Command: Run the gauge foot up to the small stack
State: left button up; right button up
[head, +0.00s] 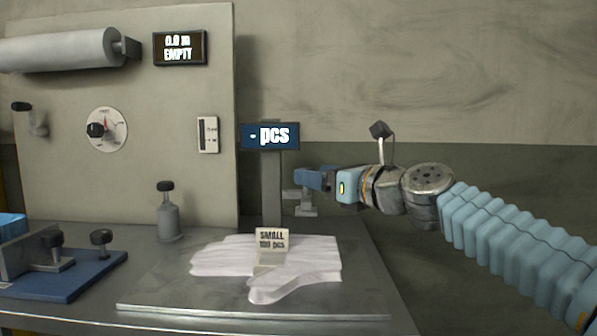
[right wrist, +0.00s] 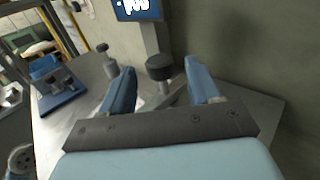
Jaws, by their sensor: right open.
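The small stack is a pile of flat white gloves (head: 215,256) with a tag (head: 272,239) reading "SMALL 100 pcs", lying on the metal plate. Behind it stands the gauge post (head: 272,190) with a display (head: 269,136) reading "- pcs". A grey gauge foot (head: 306,210) shows at the right of the post, partly hidden by my gripper. My right gripper (head: 312,178) is open beside the post, above and behind the stack. In the right wrist view, a dark round knob (right wrist: 160,66) stands between its spread fingers (right wrist: 159,88), with no visible grip. My left gripper is not seen.
A grey bottle-shaped fixture with a black knob (head: 168,215) stands left of the post. A blue base with black-knobbed clamps (head: 75,277) sits at the left.

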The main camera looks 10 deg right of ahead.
jog(key=x, duration=0.5)
jog(key=shift+w+a, duration=0.1)
jog(key=shift+w, duration=0.05)
grip_shut()
